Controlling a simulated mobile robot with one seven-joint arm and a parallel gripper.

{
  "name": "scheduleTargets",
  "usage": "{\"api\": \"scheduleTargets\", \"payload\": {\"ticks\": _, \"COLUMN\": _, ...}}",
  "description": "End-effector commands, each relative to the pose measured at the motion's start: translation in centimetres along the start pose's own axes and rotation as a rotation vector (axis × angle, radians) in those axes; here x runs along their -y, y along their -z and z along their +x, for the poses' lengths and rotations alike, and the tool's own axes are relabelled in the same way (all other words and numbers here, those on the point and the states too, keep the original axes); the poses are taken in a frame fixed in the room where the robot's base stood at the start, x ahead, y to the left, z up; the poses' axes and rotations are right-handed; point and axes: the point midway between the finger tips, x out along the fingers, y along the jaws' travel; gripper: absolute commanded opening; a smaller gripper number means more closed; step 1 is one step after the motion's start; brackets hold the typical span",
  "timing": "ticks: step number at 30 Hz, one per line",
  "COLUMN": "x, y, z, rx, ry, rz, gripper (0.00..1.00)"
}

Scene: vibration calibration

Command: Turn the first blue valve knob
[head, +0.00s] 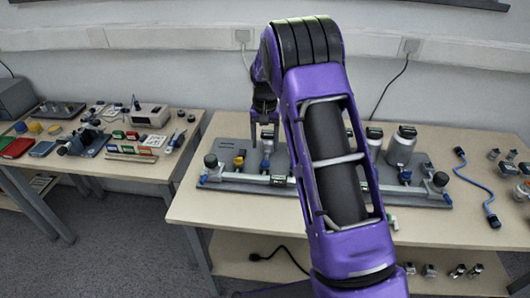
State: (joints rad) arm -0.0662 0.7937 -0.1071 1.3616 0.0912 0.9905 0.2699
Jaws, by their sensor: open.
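A grey rig plate (232,150) lies on the right table and carries metal pipes and blue valve parts. A blue valve part (265,165) is on the plate just below my gripper (265,143), at the left of my purple arm. My gripper points down with its dark fingers apart, close above or around a small labelled fitting by this blue part; I cannot tell whether it touches. Another blue valve part (405,175) is right of my arm. Smaller blue parts show at the left end (203,179) and right end (447,198) of the pipe. My arm hides the middle of the rig.
A silver canister (401,146) stands at the rig's back right. A blue cable (478,186) and small metal fittings (508,167) lie on the right of the table. The left table (130,172) is crowded with tools and boxes. The front strip of the right table is mostly clear.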

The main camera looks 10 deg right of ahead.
Motion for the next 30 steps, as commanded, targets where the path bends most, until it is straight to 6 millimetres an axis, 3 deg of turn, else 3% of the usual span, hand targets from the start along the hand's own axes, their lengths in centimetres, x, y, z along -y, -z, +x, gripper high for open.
{"api": "scheduleTargets", "payload": {"ticks": 1, "x": 0.1, "y": 0.1, "z": -1.6, "rx": -0.005, "ry": 0.002, "rz": 0.000, "gripper": 0.68}}
{"api": "scheduleTargets", "payload": {"ticks": 6, "x": 0.0, "y": 0.1, "z": -5.7, "rx": -0.004, "ry": 0.002, "rz": 0.001, "gripper": 0.68}}
{"api": "scheduleTargets", "payload": {"ticks": 12, "x": 0.0, "y": 0.1, "z": -9.3, "rx": -0.003, "ry": 0.001, "rz": 0.001, "gripper": 0.68}}
{"api": "scheduleTargets", "payload": {"ticks": 18, "x": 0.0, "y": 0.0, "z": -10.7, "rx": -0.001, "ry": 0.000, "rz": 0.001, "gripper": 0.68}}
{"api": "scheduleTargets", "payload": {"ticks": 30, "x": 0.0, "y": 0.0, "z": -11.1, "rx": -0.007, "ry": -0.006, "rz": -0.012, "gripper": 0.68}}
